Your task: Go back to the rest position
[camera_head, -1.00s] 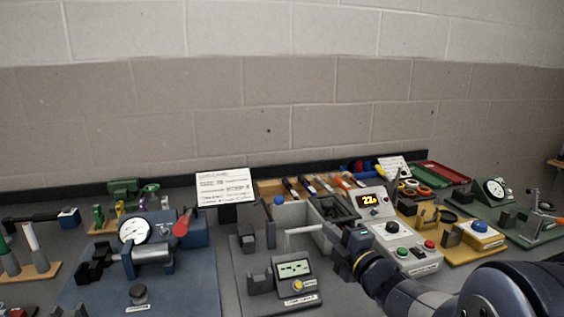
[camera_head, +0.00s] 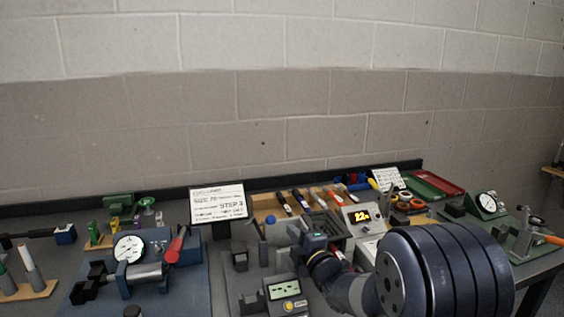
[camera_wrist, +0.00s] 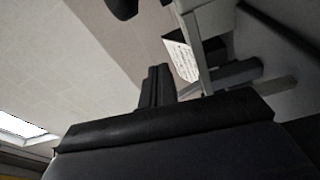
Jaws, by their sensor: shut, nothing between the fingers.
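My gripper (camera_wrist: 157,84) shows in the wrist view as two dark fingers pressed together with nothing between them. In the head view my wrist (camera_head: 318,250) hangs over the middle of the bench, to the right of the small meter with a green screen (camera_head: 284,292). My fingertips are hard to make out there. My large arm joint fills the lower right and hides part of the bench behind it. The wrist view also shows a white card (camera_wrist: 181,58) and grey bars close by the fingers.
A blue vise plate with a dial gauge (camera_head: 128,248) stands at the left. A sign (camera_head: 217,203) stands at the back. A lit orange display (camera_head: 362,215), red tray (camera_head: 438,184) and another gauge (camera_head: 487,203) lie to the right. The wall above is bare.

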